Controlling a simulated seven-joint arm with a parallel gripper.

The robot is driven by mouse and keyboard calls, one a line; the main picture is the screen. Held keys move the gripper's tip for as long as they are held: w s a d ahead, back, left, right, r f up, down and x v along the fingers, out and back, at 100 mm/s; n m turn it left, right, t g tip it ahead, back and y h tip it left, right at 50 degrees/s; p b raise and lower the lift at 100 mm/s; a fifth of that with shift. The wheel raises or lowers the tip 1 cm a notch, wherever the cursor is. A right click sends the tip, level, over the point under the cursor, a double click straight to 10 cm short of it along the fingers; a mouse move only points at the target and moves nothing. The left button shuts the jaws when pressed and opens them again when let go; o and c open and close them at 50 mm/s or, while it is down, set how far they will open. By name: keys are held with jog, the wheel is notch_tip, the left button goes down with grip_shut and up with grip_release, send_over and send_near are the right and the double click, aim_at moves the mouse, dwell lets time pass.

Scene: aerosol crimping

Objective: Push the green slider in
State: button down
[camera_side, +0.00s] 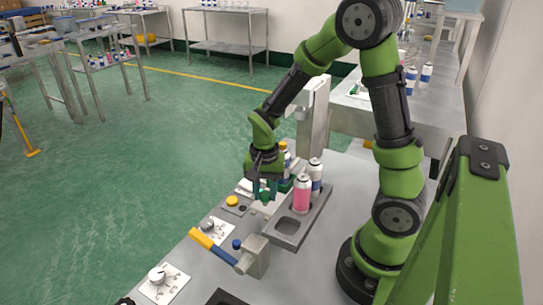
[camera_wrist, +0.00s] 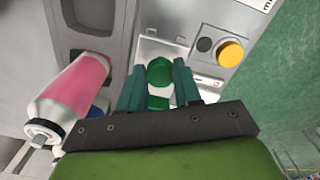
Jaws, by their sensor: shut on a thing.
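The green slider (camera_wrist: 160,72) shows as a round green knob between the two teal fingers of my gripper (camera_wrist: 159,85) in the wrist view, with a second green piece just below it. In the side view my gripper (camera_side: 265,190) points down at the slider's green knob (camera_side: 265,197), beside the can tray. The fingers are shut on the knob. The slider sits in a light metal bracket (camera_wrist: 160,48). How far in the slider sits cannot be told.
A grey tray (camera_side: 287,226) with a pink can (camera_side: 302,194) and other cans stands right of my gripper. A yellow button (camera_side: 232,201) lies to the left. A lever with a yellow handle (camera_side: 201,239) and a white dial panel (camera_side: 165,283) are nearer the front.

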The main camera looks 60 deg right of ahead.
jog(key=d, duration=1.2)
jog(key=shift+d, duration=0.35)
jog(key=c, duration=0.8)
grip_release()
jog(key=shift+a+r, duration=0.1)
jog(key=shift+r, duration=0.1)
notch_tip(320, 180, up, 16)
jog(key=shift+r, duration=0.25)
